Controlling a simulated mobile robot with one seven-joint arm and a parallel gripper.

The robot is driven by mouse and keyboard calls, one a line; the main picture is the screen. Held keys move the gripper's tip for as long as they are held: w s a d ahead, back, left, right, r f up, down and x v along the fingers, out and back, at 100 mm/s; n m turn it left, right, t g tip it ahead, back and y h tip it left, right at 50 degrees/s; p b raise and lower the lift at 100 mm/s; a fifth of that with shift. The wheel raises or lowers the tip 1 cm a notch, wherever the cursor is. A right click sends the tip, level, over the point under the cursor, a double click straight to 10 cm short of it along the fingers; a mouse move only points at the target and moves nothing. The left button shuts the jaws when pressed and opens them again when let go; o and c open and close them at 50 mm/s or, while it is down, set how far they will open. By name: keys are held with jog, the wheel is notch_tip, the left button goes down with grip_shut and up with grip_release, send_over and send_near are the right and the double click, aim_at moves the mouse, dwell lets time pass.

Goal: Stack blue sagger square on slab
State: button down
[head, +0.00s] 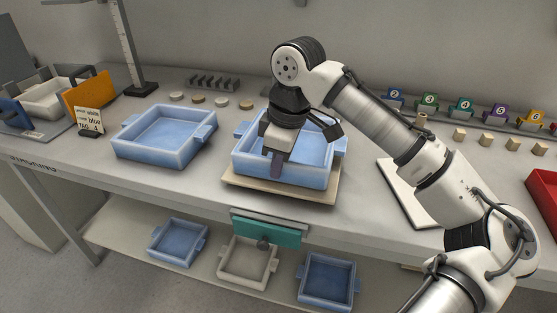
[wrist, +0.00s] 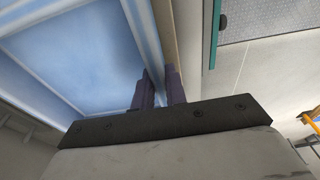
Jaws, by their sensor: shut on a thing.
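A blue sagger (head: 312,178), a shallow square tray with side lugs, is over a thin beige slab (head: 331,197) near the bench's front edge. Its sides run roughly along the slab's sides, and a slab margin shows at the front and right. I cannot tell whether it touches the slab. My gripper (head: 277,164) points down at the sagger's front wall and is shut on it. In the wrist view my fingers (wrist: 160,88) straddle the sagger wall (wrist: 142,30), with the slab strip beyond. My gripper hides part of the sagger; its back edge is partly covered by my arm.
A second blue sagger (head: 163,138) stands to the left on the bench. A white board (head: 405,190) lies right of the slab, and a red bin (head: 544,200) is at the far right. Small discs and blocks line the back. More saggers sit on the lower shelf (head: 120,232).

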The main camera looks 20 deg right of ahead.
jog(key=shift+f, duration=0.1)
jog(key=c, duration=1.3)
grip_release()
jog(key=shift+c, duration=0.2)
notch_tip(320, 180, up, 14)
jog(key=s+d+p, duration=0.1)
jog(key=shift+d+f, duration=0.2)
jog(key=shift+d, duration=0.15)
